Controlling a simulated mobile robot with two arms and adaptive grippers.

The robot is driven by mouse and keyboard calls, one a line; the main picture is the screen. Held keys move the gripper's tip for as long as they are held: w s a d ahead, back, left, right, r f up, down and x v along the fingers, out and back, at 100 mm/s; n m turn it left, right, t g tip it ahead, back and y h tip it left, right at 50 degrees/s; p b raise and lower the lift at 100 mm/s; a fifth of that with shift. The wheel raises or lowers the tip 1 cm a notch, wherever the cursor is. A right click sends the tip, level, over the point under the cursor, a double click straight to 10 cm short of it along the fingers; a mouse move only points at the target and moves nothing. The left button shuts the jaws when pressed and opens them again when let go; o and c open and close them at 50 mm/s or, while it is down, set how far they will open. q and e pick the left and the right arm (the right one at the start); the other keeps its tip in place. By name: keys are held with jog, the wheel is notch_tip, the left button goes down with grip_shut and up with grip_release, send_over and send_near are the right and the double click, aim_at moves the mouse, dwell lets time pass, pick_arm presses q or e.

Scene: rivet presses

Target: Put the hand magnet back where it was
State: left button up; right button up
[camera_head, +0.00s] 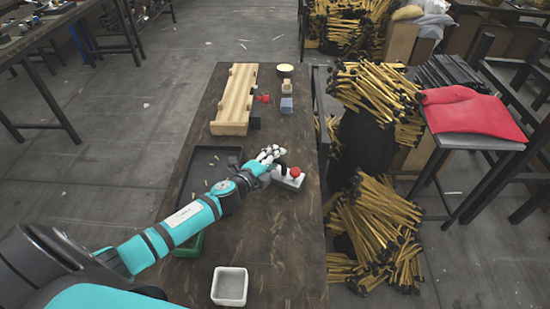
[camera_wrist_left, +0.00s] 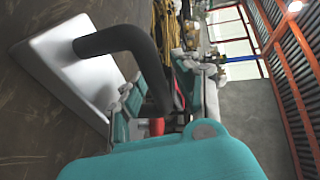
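In the left wrist view a pale plate (camera_wrist_left: 58,62) with a thick dark curved handle (camera_wrist_left: 125,38) is close to the camera. The handle reaches between my teal fingers (camera_wrist_left: 165,108), and a red part shows behind it. My right gripper is not in view.
A dark tray (camera_head: 176,190) with small pieces lies under my left arm. A pale square bin (camera_head: 229,286) and a green bin (camera_head: 188,246) stand nearer. A wooden fixture (camera_head: 236,98) and small blocks stand farther back. Bundles of rods (camera_head: 372,225) crowd the bench's right side.

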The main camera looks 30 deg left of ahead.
pick_arm(q)
jog(key=shift+s, duration=0.25)
jog(key=v, duration=1)
jog(key=shift+s+a+b, duration=0.1)
jog(key=shift+s+b, duration=0.2)
jog(key=shift+b, duration=0.05)
jog(key=shift+s+r, duration=0.2)
jog(key=shift+s, duration=0.25)
jog(key=shift+a, duration=0.1)
